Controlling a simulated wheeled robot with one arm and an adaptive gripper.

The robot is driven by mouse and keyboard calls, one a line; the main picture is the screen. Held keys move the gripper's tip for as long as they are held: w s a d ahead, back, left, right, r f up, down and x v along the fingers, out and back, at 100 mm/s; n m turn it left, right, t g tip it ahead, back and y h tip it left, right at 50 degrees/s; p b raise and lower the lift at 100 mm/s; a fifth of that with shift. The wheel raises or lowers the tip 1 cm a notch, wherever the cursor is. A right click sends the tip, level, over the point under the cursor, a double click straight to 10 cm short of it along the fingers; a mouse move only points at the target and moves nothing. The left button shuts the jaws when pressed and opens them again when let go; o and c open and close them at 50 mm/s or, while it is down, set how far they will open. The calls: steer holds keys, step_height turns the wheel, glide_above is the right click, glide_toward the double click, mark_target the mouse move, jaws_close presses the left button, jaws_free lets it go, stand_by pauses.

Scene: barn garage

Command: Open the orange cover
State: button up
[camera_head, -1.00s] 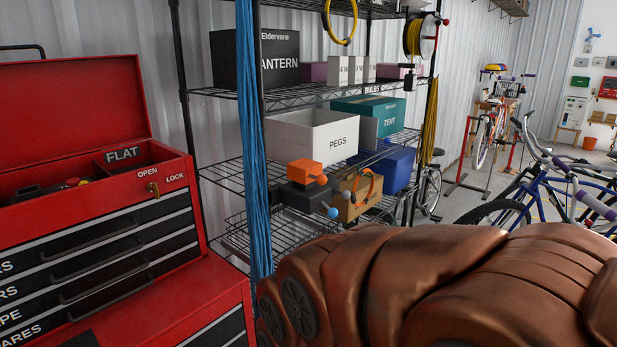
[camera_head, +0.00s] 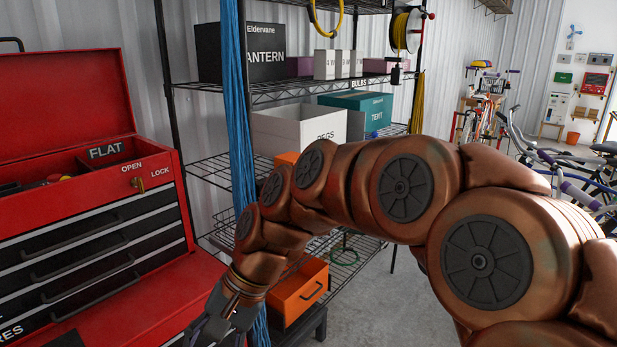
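A small orange block-like part (camera_head: 287,158) shows on the middle shelf, mostly hidden behind my arm. A larger orange box front with a dark handle (camera_head: 300,292) sits low on the rack; it looks closed. I cannot tell which of these is the orange cover. My copper arm stretches from the lower right across the rack and bends down to the left. My gripper (camera_head: 213,325) is at the bottom edge, left of the larger orange box and apart from it. Its dark fingers are partly cut off, so its opening is unclear.
A red tool chest (camera_head: 120,215) with its lid up stands at the left. Blue cords (camera_head: 240,130) hang down the rack's front post. A white PEGS bin (camera_head: 300,133) and a teal TENT box (camera_head: 362,108) stand on the rack. Bicycles (camera_head: 570,180) stand at the right.

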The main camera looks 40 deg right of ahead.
steer(key=w+d+r+m+t+y+b, duration=0.1)
steer(key=w+d+r+m+t+y, duration=0.1)
steer(key=w+d+r+m+t, duration=0.35)
steer(key=w+d+r+m+t+y+b, duration=0.1)
steer(key=w+d+r+m+t+y, duration=0.15)
steer(key=w+d+m, duration=0.65)
steer(key=w+d+r+m+t+h, duration=0.2)
steer(key=d+m+t, duration=0.25)
steer(key=d, duration=0.95)
steer(key=w+d+r+m+t+h, duration=0.25)
steer(key=d+m, duration=0.35)
steer(key=d, duration=0.7)
steer(key=shift+n+t+y, duration=0.3)
steer(key=shift+t+y, duration=0.1)
steer(key=shift+y, duration=0.1)
steer(key=shift+f+x, duration=0.25)
steer(key=shift+x, duration=1.5)
steer(key=shift+f+x, duration=0.2)
steer(key=shift+x, duration=1.55)
steer(key=shift+c, duration=0.3)
jaws_close()
